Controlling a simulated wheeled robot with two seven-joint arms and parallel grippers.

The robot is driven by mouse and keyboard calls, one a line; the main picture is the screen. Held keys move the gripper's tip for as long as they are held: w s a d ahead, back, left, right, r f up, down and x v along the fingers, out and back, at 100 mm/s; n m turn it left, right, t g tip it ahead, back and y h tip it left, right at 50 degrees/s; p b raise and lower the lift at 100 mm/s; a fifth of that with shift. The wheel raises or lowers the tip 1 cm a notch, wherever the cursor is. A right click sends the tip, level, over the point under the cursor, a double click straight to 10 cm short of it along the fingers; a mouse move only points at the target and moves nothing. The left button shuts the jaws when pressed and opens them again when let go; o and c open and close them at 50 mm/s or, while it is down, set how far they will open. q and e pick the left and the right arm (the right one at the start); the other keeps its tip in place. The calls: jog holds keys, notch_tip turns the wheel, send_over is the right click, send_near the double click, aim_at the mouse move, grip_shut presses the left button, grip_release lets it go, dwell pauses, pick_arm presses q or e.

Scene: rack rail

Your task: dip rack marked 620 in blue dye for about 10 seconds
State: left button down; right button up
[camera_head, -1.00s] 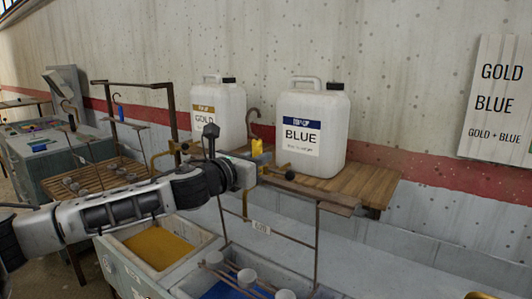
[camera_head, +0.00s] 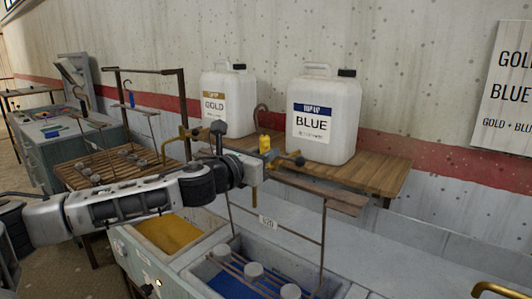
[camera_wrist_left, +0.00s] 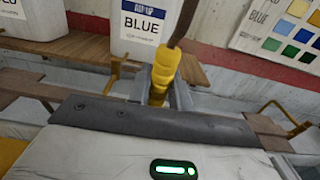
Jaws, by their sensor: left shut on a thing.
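My left gripper (camera_head: 264,158) is shut on the yellow grip (camera_head: 265,143) of a hanging rack, below its brown hook. The grip also shows in the left wrist view (camera_wrist_left: 161,75). The rack's wire frame (camera_head: 322,240) carries a small white tag (camera_head: 267,222) that seems to read 620. Its grey cups (camera_head: 253,270) sit at the bottom, within the outline of the blue dye tank (camera_head: 197,279). Blue dye (camera_head: 228,286) shows around and below them. I cannot tell whether the cups touch the dye. My right gripper is not in view.
A gold dye tank (camera_head: 168,233) adjoins on the left. White GOLD (camera_head: 226,102) and BLUE (camera_head: 323,120) jugs stand on a wooden shelf (camera_head: 375,178) behind. Another rack (camera_head: 130,100) hangs at the left above a slatted stand (camera_head: 85,178). A wall sign (camera_head: 503,90) is at right.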

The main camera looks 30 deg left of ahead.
pick_arm(q)
jog(key=shift+r, duration=0.1)
